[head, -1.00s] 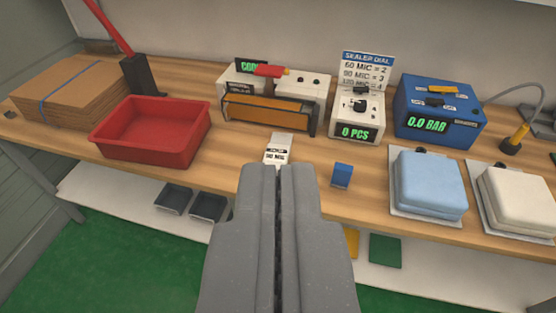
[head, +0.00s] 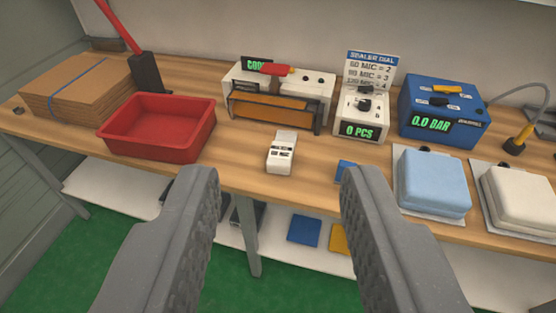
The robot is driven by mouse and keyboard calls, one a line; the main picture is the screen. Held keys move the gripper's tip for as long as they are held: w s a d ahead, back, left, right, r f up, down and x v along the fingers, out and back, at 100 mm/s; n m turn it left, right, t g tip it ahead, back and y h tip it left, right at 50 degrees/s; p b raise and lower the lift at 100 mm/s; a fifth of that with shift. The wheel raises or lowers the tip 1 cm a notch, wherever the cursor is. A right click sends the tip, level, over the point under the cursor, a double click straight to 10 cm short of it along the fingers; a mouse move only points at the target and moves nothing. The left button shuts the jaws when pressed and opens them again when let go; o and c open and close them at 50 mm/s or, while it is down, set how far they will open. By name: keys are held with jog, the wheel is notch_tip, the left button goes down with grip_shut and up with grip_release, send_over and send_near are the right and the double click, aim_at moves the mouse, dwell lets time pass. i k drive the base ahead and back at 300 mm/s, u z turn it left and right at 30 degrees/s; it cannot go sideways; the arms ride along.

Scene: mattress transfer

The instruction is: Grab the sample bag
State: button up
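A small white bag-like packet (head: 281,155) with dark print, which looks like the sample bag, lies on the wooden bench near its front edge, in the middle of the head view. My gripper (head: 283,180) is open and empty, its two grey fingers wide apart. The packet appears between the fingertips in the picture and ahead of them, apart from both. The print on the packet is too small to read.
Behind the packet stand a sealer (head: 277,95) with an orange front, a dial unit (head: 361,115) reading 0 PCS, and a blue pressure box (head: 443,110). A red tray (head: 157,127) is left. A blue block (head: 346,168) is partly hidden by the right finger. Cushions (head: 432,180) lie right.

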aim_at(279, 161)
jog(key=k, duration=1.05)
jog(key=u, duration=0.65)
jog(key=i, duration=2.1)
jog(key=z, duration=0.65)
